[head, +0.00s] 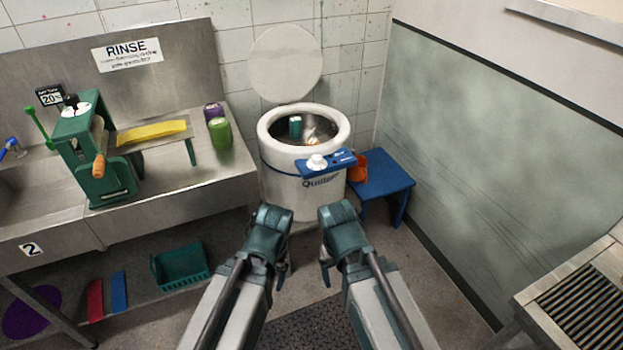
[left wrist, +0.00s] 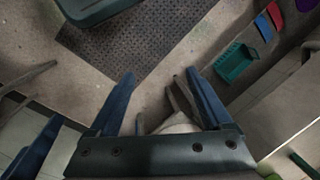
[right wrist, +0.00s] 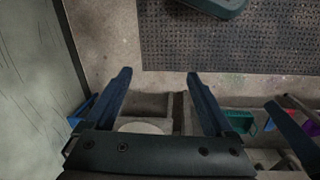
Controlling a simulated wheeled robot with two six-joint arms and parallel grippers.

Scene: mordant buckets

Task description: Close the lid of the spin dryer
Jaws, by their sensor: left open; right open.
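The spin dryer (head: 285,195) is a white round drum in the corner, with a blue control panel (head: 326,163) and a white knob on its front. Its round white lid (head: 285,62) stands upright and open at the back, against the tiled wall. Inside the open mouth I see a teal item (head: 295,127) and something shiny with orange. My left gripper (head: 282,278) is in front of the dryer, pointing down, open and empty; its blue fingers show in the left wrist view (left wrist: 165,90). My right gripper (head: 328,272) hangs beside it, also open and empty (right wrist: 157,85).
A steel sink counter (head: 180,185) with a green wringer (head: 88,155), a yellow cloth (head: 152,132) and green and purple cans stands at left. A blue stool (head: 385,180) with an orange item (head: 358,166) is right of the dryer. A slatted bench (head: 585,305) is at lower right.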

